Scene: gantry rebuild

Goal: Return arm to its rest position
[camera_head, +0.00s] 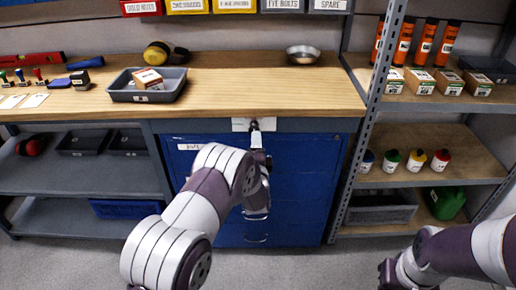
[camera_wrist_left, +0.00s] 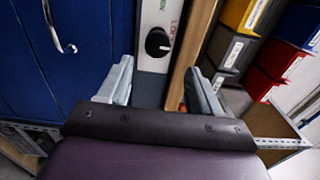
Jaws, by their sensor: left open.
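My left arm reaches in from the bottom of the head view to the front of the blue cabinet (camera_head: 310,180). My left gripper (camera_head: 256,132) is just in front of a white panel (camera_head: 239,125) under the workbench edge, and partly hides it. In the left wrist view the fingers of the left gripper (camera_wrist_left: 160,85) stand apart with nothing between them. Beyond them is the panel (camera_wrist_left: 153,66) with a black knob (camera_wrist_left: 158,42); no contact shows. My right arm shows at the lower right of the head view; its gripper cannot be made out.
A wooden workbench (camera_head: 235,85) carries a grey tray (camera_head: 120,93) with a box, a metal bowl (camera_head: 303,54) and stamps. A metal shelf rack (camera_head: 375,105) with bottles and orange tubes stands close on the right. Grey shelves (camera_head: 75,175) stand left. Floor in front is open.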

